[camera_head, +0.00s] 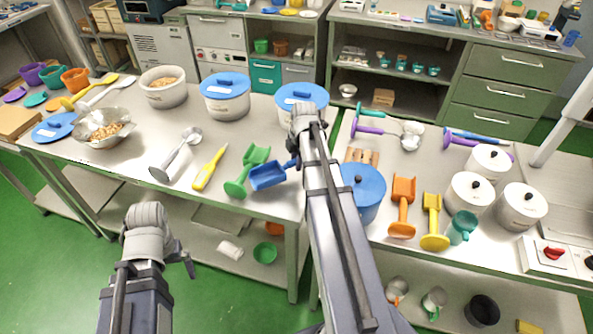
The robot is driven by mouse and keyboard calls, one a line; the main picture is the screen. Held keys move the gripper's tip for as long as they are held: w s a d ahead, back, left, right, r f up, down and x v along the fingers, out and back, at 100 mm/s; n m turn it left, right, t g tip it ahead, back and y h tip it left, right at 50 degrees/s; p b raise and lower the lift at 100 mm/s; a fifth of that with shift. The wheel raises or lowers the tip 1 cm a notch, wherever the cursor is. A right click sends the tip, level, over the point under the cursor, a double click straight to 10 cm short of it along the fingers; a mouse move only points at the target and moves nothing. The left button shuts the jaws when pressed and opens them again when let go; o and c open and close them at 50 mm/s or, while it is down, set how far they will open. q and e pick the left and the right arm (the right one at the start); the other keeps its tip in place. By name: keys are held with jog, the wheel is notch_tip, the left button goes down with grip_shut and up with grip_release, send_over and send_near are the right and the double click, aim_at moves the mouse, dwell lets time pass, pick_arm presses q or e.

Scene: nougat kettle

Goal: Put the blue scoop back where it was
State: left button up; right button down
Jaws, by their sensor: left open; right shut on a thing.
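The blue scoop (267,176) is at the right edge of the left table, beside the green scoop. Its handle runs right to my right gripper (294,160), which is shut on it. My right arm covers part of the grip, and I cannot tell whether the scoop touches the table. My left gripper (186,262) is open and empty in front of the left table, low in the picture; one finger shows clearly.
A green scoop (247,172), yellow tool (209,169) and metal scoop (178,153) lie to the left. Blue-lidded pots (226,99) stand behind. A blue-lidded pot (367,191), orange scoop (402,208) and yellow scoop (434,222) stand on the right table.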

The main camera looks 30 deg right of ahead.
aim_at(297, 176)
jog(key=shift+f+b, duration=1.25)
jog(key=shift+f, duration=0.35)
jog(key=shift+f, duration=0.2)
jog(key=c, duration=0.6)
grip_release()
jog(key=shift+r, duration=0.1)
jog(key=shift+c, duration=0.2)
notch_tip(297, 176, up, 12)
jog(key=s+p, duration=0.2)
jog(key=p, duration=1)
jog(key=shift+s, duration=0.2)
